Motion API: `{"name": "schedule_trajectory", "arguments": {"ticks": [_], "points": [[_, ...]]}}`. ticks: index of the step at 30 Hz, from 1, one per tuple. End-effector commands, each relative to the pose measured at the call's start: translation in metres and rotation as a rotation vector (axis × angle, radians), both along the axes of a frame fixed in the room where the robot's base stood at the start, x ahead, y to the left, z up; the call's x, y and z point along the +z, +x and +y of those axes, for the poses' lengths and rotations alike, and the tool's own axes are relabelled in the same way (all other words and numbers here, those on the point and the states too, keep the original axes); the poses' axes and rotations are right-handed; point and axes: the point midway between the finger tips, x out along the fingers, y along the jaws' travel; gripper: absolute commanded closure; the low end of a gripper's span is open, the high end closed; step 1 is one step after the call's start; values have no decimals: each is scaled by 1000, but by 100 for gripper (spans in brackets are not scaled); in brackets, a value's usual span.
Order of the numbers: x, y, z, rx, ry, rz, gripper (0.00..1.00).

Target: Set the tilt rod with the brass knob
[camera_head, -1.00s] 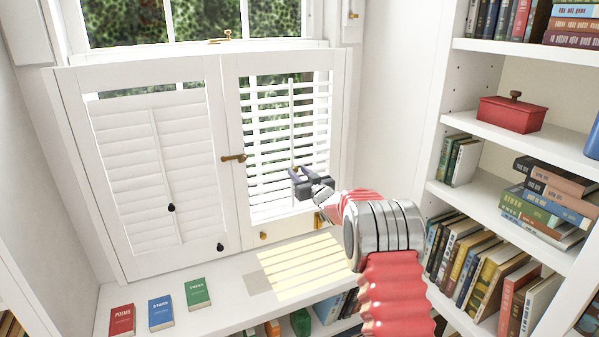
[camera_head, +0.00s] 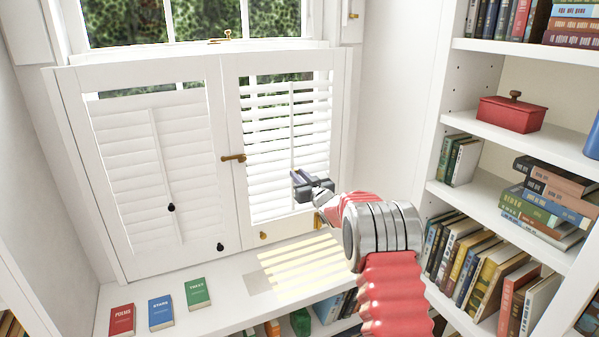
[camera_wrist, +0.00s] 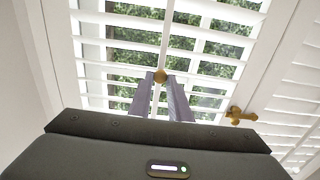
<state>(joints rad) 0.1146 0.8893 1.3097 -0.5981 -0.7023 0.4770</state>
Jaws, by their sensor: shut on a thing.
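The white tilt rod (camera_head: 292,125) runs down the middle of the right shutter panel. Its brass knob (camera_wrist: 160,76) sits between my fingertips in the wrist view; my gripper hides it in the head view. My gripper (camera_head: 297,180) is shut on the knob, in front of the lower slats. The right panel's slats (camera_head: 265,140) are tilted partly open, with narrow gaps showing greenery. In the wrist view the gaps show wider, with leaves behind my fingers (camera_wrist: 160,88).
The left panel (camera_head: 190,150) has shut slats and a rod with a dark knob (camera_head: 171,207). A brass latch (camera_head: 233,158) joins the panels. Bookshelves (camera_head: 470,185) stand to the right of my arm.

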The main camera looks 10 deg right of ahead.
Motion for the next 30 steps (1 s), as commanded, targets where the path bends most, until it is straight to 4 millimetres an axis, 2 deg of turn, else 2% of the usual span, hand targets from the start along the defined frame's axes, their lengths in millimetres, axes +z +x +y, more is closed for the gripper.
{"name": "schedule_trajectory", "arguments": {"ticks": [3, 7, 17, 18, 25, 30], "points": [[-21, 0, 0, 0, 1, 3, 100], [-36, 0, 0, 0, 0, 3, 100], [-41, 0, 0, -1, 0, 5, 100], [-42, 0, 0, -1, 0, 5, 81], [-40, 0, 0, -1, -1, 3, 64], [-39, 0, 0, -1, 0, 1, 63]]}}
